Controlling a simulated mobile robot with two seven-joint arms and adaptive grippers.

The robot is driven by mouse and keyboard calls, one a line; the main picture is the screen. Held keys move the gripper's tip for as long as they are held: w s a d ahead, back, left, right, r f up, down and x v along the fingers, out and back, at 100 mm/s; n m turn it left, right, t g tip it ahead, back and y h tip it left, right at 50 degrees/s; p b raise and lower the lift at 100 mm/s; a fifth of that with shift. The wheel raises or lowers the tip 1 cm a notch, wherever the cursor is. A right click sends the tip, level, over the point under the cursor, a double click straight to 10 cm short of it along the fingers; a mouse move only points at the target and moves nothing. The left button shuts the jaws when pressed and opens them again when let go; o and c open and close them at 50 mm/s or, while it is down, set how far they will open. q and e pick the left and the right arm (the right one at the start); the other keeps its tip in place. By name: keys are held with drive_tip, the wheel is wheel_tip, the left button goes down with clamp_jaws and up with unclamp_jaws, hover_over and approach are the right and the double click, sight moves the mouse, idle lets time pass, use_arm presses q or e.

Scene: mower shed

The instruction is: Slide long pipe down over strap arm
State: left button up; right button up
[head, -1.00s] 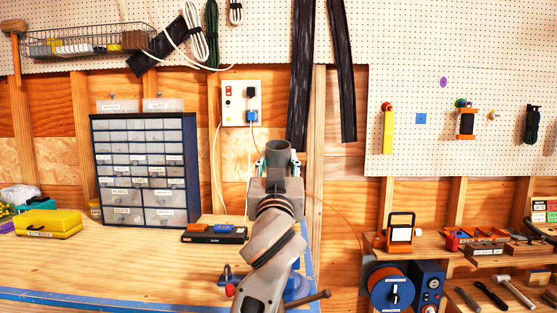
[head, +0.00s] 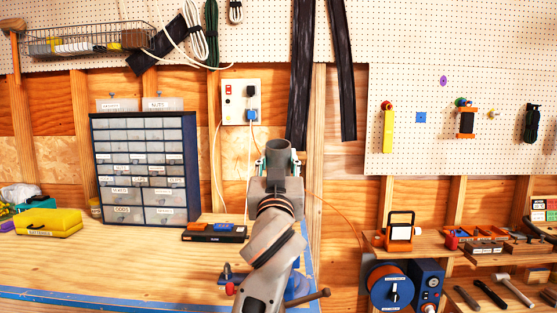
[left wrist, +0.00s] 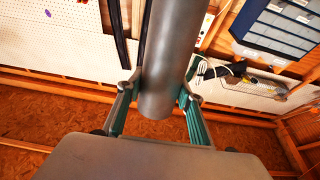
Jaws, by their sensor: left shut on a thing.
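A grey pipe (head: 279,149) stands in my left gripper (head: 278,166), with its open round upper end towards the head camera. Its lower part is hidden behind the gripper and my left arm. In the left wrist view, the pipe (left wrist: 172,55) runs between the two green-sided fingers of the left gripper (left wrist: 160,88), which are shut on it. I cannot make out the strap arm in either view. My right gripper is not in view.
A blue-edged wooden bench (head: 130,265) holds a drawer cabinet (head: 145,170), a yellow case (head: 48,223) and a dark tray (head: 213,233). Blue clamp-like hardware (head: 235,274) and a brown bar (head: 308,299) show beside my arm. A socket panel (head: 240,102) is behind.

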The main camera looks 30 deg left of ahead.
use_arm(q)
drive_tip(key=shift+w+a+f+b, duration=0.15)
drive_tip(key=shift+w+f+b, duration=0.15)
drive_tip(key=shift+f+b, duration=0.5)
drive_tip(key=shift+w+a+f+b, duration=0.25)
drive_tip(key=shift+f+b, duration=0.15)
drive_tip(key=shift+f, duration=0.65)
drive_tip(key=shift+w+a+f+b, duration=0.1)
drive_tip(key=shift+w+f+b, duration=0.2)
drive_tip(key=shift+f+b, duration=0.5)
drive_tip(key=shift+w+a+f+b, duration=0.2)
drive_tip(key=shift+f+b, duration=0.15)
drive_tip(key=shift+f, duration=0.4)
drive_tip(key=shift+w+a+f+b, duration=0.1)
drive_tip(key=shift+w+f+b, duration=0.2)
drive_tip(key=shift+f, duration=0.4)
drive_tip(key=shift+w+a+f+b, duration=0.15)
drive_tip(key=shift+f+b, duration=0.2)
drive_tip(key=shift+f, duration=0.4)
drive_tip(key=shift+w+f, duration=0.1)
drive_tip(key=shift+f, duration=0.3)
drive_tip(key=shift+w+a+f+b, duration=0.1)
drive_tip(key=shift+w+f+b, duration=0.05)
drive_tip(key=shift+f+b, duration=0.25)
drive_tip(key=o, duration=1.3)
drive_tip(key=shift+o, duration=0.2)
